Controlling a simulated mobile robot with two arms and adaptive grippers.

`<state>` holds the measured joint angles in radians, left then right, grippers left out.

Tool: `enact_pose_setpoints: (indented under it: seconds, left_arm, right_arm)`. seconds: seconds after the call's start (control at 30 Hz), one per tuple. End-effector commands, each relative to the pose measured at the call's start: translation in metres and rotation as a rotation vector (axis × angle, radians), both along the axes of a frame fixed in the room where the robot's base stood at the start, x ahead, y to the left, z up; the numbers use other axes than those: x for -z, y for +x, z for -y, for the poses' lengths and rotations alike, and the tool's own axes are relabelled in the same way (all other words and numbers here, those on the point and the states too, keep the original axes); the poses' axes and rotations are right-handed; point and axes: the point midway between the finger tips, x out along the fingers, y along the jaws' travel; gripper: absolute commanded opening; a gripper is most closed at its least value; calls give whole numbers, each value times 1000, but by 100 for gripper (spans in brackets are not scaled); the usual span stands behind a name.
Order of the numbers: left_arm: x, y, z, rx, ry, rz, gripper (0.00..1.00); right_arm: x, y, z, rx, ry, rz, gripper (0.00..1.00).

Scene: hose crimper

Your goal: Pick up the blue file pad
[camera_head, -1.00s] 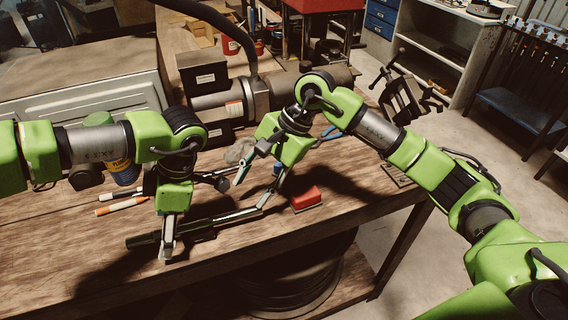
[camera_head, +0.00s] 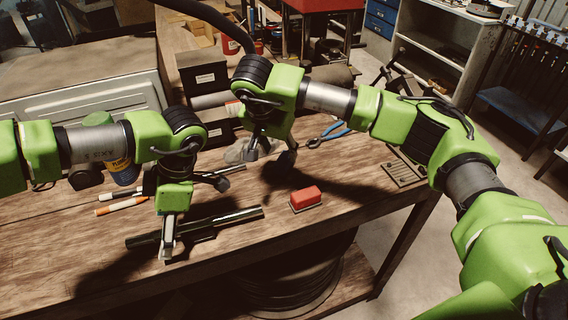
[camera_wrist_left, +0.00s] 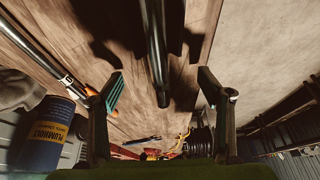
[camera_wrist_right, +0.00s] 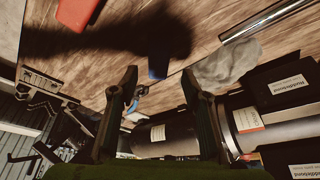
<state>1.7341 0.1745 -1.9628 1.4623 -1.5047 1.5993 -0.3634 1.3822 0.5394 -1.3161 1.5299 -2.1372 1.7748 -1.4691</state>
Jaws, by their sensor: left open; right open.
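The blue file pad (camera_wrist_right: 158,68) shows in the right wrist view as a small, dark blue block on the wooden bench, partly in shadow. It appears between the open fingertips of my right gripper (camera_wrist_right: 160,80), beyond them. In the head view my right gripper (camera_head: 270,158) points down over the bench and hides the pad. I cannot tell the exact height above it. My left gripper (camera_head: 195,217) is open near a dark tube (camera_head: 230,217) at the front of the bench. The left wrist view shows that tube (camera_wrist_left: 158,60) between its fingers.
A red block (camera_head: 305,197) lies right of the right gripper. Blue-handled pliers (camera_head: 330,134) lie behind it. A grey rag (camera_wrist_right: 226,64) is near the pad. Markers (camera_head: 122,205) and a blue can (camera_head: 123,170) are at the left. The bench's right front is clear.

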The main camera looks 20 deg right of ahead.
Motion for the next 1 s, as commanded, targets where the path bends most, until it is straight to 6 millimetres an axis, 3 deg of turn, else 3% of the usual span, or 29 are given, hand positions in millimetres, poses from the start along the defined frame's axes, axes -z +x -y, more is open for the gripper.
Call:
enact_pose_setpoints:
  seconds: [0.27,0.57,0.8,0.97,1.0]
  left_arm:
    - [0,0,0,0,0,0,72]
    - [0,0,0,0,0,0,72]
    - [0,0,0,0,0,0,72]
    - [0,0,0,0,0,0,72]
    - [0,0,0,0,0,0,72]
  right_arm:
    - [17,5,6,0,1,-2,43]
    - [54,16,20,1,2,-3,43]
    - [56,18,21,-1,2,1,43]
    - [56,18,20,-1,2,1,2]
    - [56,18,20,-1,3,0,1]
